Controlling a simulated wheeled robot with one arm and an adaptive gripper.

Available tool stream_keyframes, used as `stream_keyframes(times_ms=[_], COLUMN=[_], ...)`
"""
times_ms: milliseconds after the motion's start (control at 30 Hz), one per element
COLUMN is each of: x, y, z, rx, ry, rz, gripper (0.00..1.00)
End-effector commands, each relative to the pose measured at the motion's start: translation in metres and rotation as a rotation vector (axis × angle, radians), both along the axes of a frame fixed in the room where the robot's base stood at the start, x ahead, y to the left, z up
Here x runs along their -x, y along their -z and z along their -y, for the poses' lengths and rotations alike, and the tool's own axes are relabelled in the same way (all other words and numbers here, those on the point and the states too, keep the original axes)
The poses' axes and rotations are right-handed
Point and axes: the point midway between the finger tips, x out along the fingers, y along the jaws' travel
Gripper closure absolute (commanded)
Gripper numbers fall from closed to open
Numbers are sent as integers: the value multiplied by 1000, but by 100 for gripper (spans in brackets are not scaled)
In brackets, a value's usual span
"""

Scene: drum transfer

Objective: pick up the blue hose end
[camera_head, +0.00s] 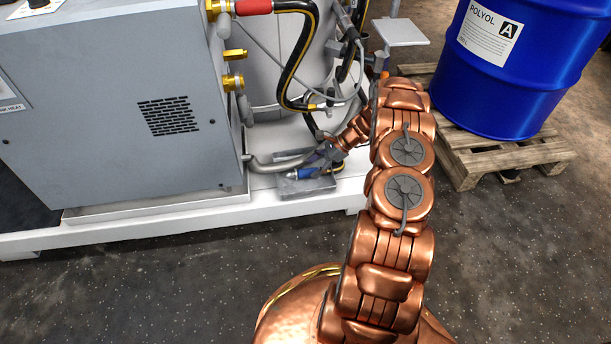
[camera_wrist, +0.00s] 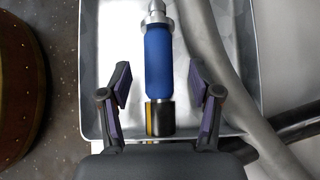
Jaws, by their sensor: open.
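The blue hose end (camera_wrist: 159,55) has a blue grip with a silver metal tip and a black and yellow band at its lower end in the wrist view. It lies in a grey metal tray (camera_wrist: 105,22). My gripper (camera_wrist: 156,85) is open, with one finger on each side of the hose end and a gap on both sides. In the head view, the blue hose end (camera_head: 300,174) shows small on the tray (camera_head: 310,187), at the foot of the grey machine. My gripper (camera_head: 322,160) is just above it, partly hidden by hoses and my wrist.
A grey pipe (camera_wrist: 210,50) runs close to the right finger. The grey machine cabinet (camera_head: 120,100) stands at left on a white platform (camera_head: 150,222). A blue drum (camera_head: 510,70) marked POLYOL A stands on a wooden pallet (camera_head: 480,160) at right. Black hoses (camera_head: 290,75) hang behind.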

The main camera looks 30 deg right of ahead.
Motion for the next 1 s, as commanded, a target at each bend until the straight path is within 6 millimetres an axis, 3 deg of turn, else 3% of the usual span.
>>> stream_keyframes(times_ms=[200, 500, 1000], x=[-4, -5, -5], y=[19, 19, 20], z=[-17, -19, -19], rx=[-3, -2, -2], ry=[-2, 0, -1], rz=[-1, -1, -1], gripper=[37, 37, 88])
